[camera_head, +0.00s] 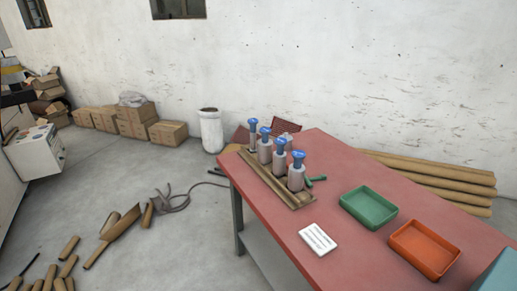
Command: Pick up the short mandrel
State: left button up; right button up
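Several upright mandrels with grey bodies and blue tops stand in a row on a wooden rack (266,178) at the far left part of the red table (345,259). The nearest mandrel (296,178) looks wide, and the farthest one (252,136) looks slimmer. Two more stand between them, one a middle-left mandrel (265,150) and one a middle-right mandrel (279,162). I cannot tell for sure which is the short one. Neither of my grippers is in view.
A green tray (346,209), an orange tray (391,240) and a white card (318,239) lie on the table. A small green tool (317,179) lies beside the rack. Cardboard tubes (430,174) are stacked behind. Loose tubes (113,236) lie on the floor at left.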

aim_at(264, 144)
jog(key=u, duration=1.35)
jog(key=i, duration=0.8)
jog(key=z, duration=2.7)
